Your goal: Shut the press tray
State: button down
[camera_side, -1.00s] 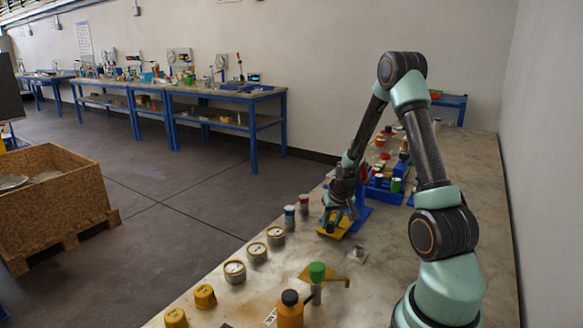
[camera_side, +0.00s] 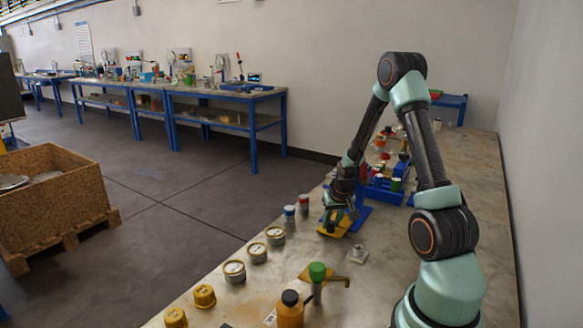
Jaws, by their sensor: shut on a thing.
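The press tray (camera_side: 341,230) is a yellow plate sticking out toward the lower left from a blue press (camera_side: 363,214) on the near bench. My gripper (camera_side: 332,217) is low over the tray's outer end and shut on it. The fingers and wrist cover part of the tray, so the exact grip point is hard to see. The tray still shows outside the blue frame.
White-topped gauges or jars (camera_side: 234,271) and yellow caps (camera_side: 204,296) line the bench's left edge. Two small cylinders (camera_side: 289,217) stand left of the tray. A green-topped post (camera_side: 317,279) and an orange bottle (camera_side: 290,311) stand in front. Blue racks lie behind.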

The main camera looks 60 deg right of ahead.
jog(key=shift+d, duration=2.05)
jog(key=c, duration=0.6)
grip_release()
jog(key=shift+a+r, duration=0.1)
jog(key=v, duration=1.2)
jog(key=shift+a, duration=0.15)
jog(key=w+a+r+n+t, duration=0.15)
jog(key=a+r, duration=0.25)
jog(key=a, duration=0.4)
jog(key=w+a+r+n, duration=0.3)
jog(key=a+r, duration=0.1)
jog(key=a, duration=0.5)
jog(key=s+a+r+n+y, duration=0.1)
jog(key=s+a+n, duration=0.1)
jog(key=a, duration=0.5)
jog(key=s+a+r+n+y, duration=0.2)
jog(key=s+a, duration=0.1)
jog(key=a, duration=0.4)
jog(key=shift+s+a+t, duration=0.15)
jog(key=shift+a+t, duration=0.25)
jog(key=shift+t, duration=0.05)
